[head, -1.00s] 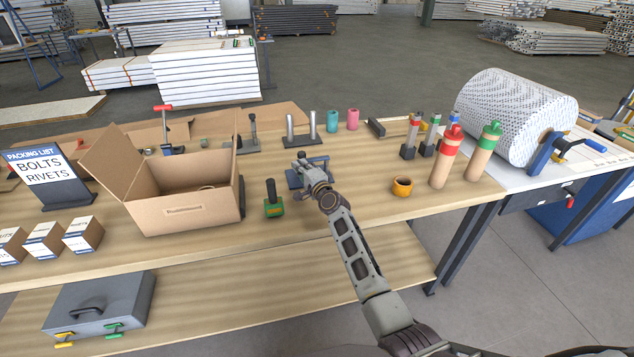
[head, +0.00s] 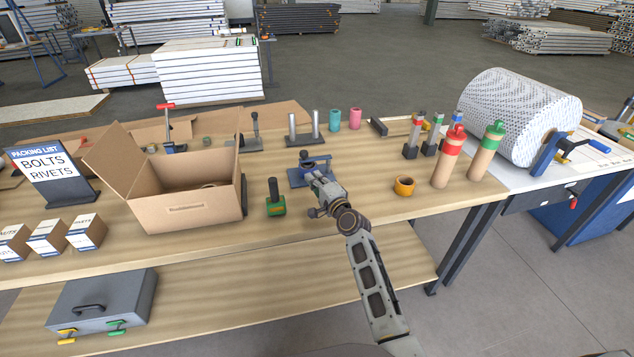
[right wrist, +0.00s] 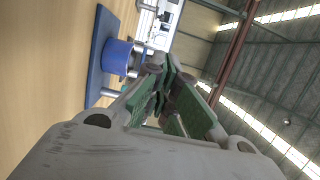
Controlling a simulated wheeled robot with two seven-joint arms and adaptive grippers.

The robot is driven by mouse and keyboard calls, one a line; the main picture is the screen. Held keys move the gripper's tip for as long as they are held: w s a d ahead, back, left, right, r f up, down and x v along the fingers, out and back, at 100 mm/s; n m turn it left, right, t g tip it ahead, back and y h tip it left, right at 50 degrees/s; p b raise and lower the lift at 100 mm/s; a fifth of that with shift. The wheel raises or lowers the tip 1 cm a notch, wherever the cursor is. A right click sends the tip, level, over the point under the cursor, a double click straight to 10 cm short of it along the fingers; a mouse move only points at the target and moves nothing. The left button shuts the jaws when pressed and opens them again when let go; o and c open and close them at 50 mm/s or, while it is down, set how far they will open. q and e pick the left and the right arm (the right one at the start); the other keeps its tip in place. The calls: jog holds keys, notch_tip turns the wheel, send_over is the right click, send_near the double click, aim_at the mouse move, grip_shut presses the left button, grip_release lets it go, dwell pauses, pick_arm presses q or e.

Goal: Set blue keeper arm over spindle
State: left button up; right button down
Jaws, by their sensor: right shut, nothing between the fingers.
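A small fixture with a blue base plate (head: 298,178) stands on the workbench in the middle of the head view. A blue part with a dark top (head: 316,161) sits above the plate; I cannot tell whether this is the keeper arm or if it is over the spindle. In the right wrist view, a rounded blue part (right wrist: 116,57) stands against the blue plate (right wrist: 97,55), with silver pins beside it. My right gripper (head: 315,180) is at the fixture's near right side, shut and empty. Its fingers (right wrist: 165,78) point past the blue part, apart from it. My left gripper is out of view.
A green block with a black handle (head: 276,203) stands left of my right gripper, beside an open cardboard box (head: 190,212). An orange ring (head: 404,186) and red and green-capped tubes (head: 447,163) stand to the right. The bench front between is clear.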

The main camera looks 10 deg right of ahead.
jog(key=shift+v, duration=0.8)
jog(key=shift+s, duration=0.1)
